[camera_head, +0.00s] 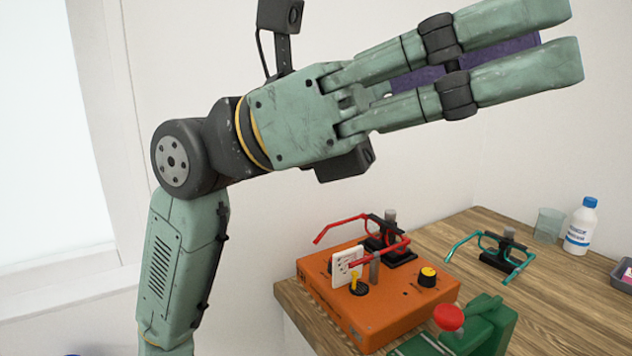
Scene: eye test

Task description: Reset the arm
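My gripper (572,40) is raised high at the upper right, in front of the pale wall and well above the table (560,285). Its two green fingers point to the right, with a narrow gap between them. A purple strip (515,46) shows in the gap and behind the fingers. I cannot tell whether it is part of my gripper or a thing held in it. My arm bends at a dark joint at the left, and its lower green link reaches down to the bottom edge.
On the table, an orange box (375,315) bears red glasses (325,230), a white chart card (346,266) and knobs. Teal glasses (514,265) rest on a black stand. Behind are a clear cup (548,225) and white bottle (580,228). A green device (485,325) stands in front.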

